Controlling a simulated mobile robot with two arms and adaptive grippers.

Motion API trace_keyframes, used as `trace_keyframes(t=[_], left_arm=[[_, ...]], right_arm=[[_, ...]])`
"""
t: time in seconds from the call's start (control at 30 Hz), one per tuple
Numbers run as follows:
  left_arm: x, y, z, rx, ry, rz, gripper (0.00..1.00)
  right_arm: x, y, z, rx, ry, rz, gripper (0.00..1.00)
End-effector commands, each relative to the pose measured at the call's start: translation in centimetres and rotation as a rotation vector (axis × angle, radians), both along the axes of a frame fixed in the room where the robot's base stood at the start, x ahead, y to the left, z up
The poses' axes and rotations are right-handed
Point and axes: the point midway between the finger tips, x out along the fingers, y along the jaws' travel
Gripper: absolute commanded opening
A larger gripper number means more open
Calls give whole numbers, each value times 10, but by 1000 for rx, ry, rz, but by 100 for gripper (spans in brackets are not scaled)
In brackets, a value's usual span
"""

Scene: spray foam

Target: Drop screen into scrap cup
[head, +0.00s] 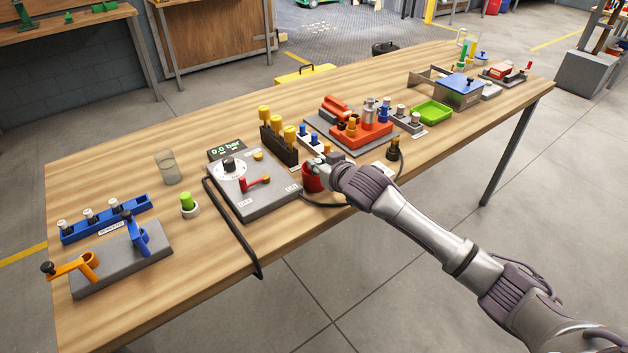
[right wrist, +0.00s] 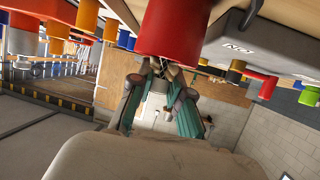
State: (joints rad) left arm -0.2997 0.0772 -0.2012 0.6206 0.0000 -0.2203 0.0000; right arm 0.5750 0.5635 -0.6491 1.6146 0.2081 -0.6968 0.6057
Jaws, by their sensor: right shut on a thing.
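A red cup (head: 312,180) stands near the front edge of the table, right of the grey pressure panel. It also shows large at the top of the right wrist view (right wrist: 168,28). My right gripper (head: 322,162) is at the cup's upper right side and partly covers it. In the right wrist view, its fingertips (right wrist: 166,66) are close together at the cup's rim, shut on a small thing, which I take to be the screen. The screen itself is too small and hidden to make out. My left gripper is out of view.
The grey panel (head: 255,190) with a red lever and a black hose (head: 230,228) lies left of the cup. A dark block with yellow-topped parts (head: 279,143) stands behind it. A black and brown fitting (head: 393,150) stands right of my gripper. Bare tabletop (head: 215,255) lies front left.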

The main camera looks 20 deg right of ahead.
Motion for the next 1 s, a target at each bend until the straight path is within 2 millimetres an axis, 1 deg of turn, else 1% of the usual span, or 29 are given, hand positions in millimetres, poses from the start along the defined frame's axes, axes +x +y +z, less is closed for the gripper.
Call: trace_keyframes(t=[0.07, 0.1, 0.23, 0.47, 0.53, 0.63, 0.77, 1.0], left_arm=[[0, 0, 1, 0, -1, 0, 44], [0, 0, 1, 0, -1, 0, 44], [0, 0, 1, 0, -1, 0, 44], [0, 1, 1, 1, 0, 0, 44], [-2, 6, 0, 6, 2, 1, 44], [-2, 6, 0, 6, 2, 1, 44], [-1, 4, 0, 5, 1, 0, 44], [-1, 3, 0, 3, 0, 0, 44]], right_arm=[[0, 0, 1, 0, -1, 0, 0], [0, 0, 1, 0, -1, 0, 24], [0, 0, 1, 0, 0, 0, 46], [0, 0, 0, 0, 0, 0, 47], [-1, 0, 1, 0, 0, 0, 47], [-6, -1, 3, 0, 0, 1, 47], [-24, -5, 10, -1, 0, 1, 47], [-72, -14, 30, -1, 0, 1, 47]])
